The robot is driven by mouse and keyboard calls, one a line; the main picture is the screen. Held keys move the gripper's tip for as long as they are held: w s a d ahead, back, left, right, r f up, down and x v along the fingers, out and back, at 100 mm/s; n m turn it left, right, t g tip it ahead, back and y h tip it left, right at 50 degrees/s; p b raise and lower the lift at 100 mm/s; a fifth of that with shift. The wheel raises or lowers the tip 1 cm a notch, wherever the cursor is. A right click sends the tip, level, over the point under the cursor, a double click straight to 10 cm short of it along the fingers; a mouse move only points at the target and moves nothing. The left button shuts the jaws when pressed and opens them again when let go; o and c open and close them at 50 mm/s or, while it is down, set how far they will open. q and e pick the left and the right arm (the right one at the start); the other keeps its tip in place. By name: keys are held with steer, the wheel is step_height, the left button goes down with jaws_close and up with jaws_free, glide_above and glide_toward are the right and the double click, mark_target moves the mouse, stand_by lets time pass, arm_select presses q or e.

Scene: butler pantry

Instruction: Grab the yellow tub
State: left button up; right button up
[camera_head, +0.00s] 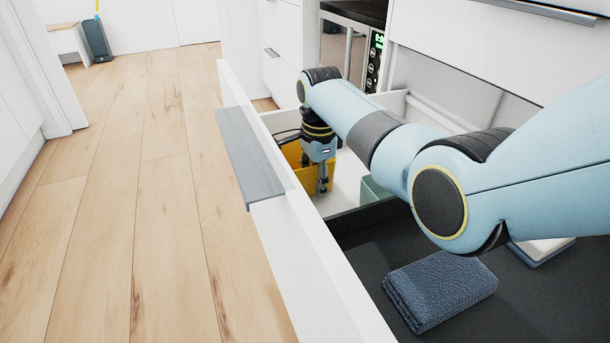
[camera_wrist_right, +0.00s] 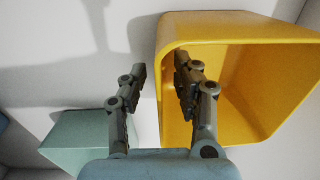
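The yellow tub (camera_head: 293,153) stands in the open white drawer, partly hidden behind my right gripper. It also shows in the right wrist view (camera_wrist_right: 235,25), with its open mouth and inner walls. My right gripper (camera_head: 322,186) points down at the tub. In the right wrist view my right gripper (camera_wrist_right: 160,78) is open, with a gap between its fingers. The tub's near wall lies between them: one finger is outside, the other appears over or inside the mouth. I cannot tell whether either finger touches the wall. My left gripper is not in view.
A green-teal box (camera_head: 372,190) sits in the drawer beside the tub and shows in the right wrist view (camera_wrist_right: 85,140). A folded blue cloth (camera_head: 440,288) lies on the drawer's dark section. The drawer's front panel (camera_head: 318,262) stands along the left. The wooden floor (camera_head: 140,200) beyond is clear.

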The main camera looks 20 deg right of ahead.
jaws_close()
steer(key=shift+r, duration=0.15)
stand_by(0.4)
